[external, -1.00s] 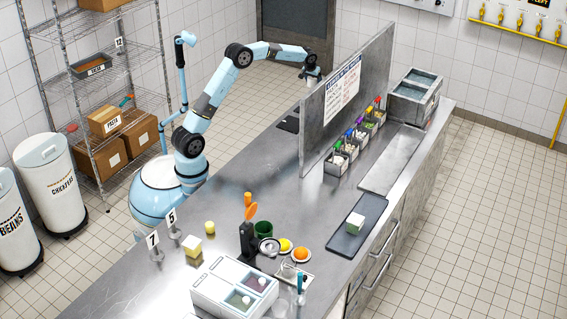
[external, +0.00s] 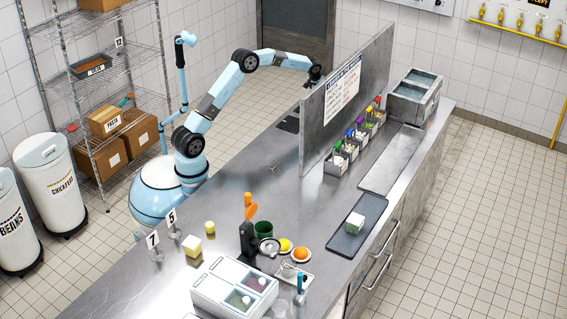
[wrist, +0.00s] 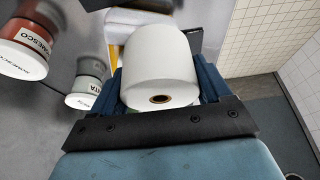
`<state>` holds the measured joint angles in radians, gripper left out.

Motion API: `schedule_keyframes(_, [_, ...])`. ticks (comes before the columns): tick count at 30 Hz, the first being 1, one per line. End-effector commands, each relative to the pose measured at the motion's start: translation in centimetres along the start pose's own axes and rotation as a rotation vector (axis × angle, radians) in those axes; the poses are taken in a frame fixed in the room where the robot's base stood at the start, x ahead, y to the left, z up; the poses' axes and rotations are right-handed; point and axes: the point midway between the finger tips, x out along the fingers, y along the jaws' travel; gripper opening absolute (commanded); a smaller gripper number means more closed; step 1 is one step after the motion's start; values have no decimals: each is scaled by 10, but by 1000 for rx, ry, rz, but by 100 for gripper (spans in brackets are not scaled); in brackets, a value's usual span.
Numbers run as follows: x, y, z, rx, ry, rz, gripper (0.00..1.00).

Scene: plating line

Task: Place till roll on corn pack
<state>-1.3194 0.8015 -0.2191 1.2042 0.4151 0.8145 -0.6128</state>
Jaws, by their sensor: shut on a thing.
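My gripper (wrist: 160,78) is shut on the till roll (wrist: 162,60), a white roll with a brown core end facing the wrist camera. Blue fingers show on both sides of it. A white and yellow thing (wrist: 118,28), possibly the corn pack, shows partly behind the roll; the roll hides most of it, and I cannot tell whether they touch. In the external view my gripper (external: 315,76) is at the far end of the counter beside the upright panel, which hides what lies below it.
A red-brown romesco tub (wrist: 25,45) and a grey-white tub (wrist: 86,84) stand left of the roll in the wrist view. The upright metal panel (external: 372,75) stands close to my gripper. The middle of the counter (external: 240,165) is largely clear.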

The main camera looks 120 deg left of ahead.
Motion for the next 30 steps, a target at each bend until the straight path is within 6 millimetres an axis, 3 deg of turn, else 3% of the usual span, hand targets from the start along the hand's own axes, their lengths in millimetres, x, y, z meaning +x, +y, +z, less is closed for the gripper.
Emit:
schedule_keyframes(3, [2, 0, 1, 0, 0, 0, 43])
schedule_keyframes(4, [2, 0, 1, 0, -1, 0, 78])
schedule_keyframes(11, [2, 0, 1, 0, -1, 0, 100])
schedule_keyframes(22, [-7, 0, 0, 0, 0, 0, 100])
schedule_keyframes(30, [-54, 0, -1, 1, 2, -1, 100])
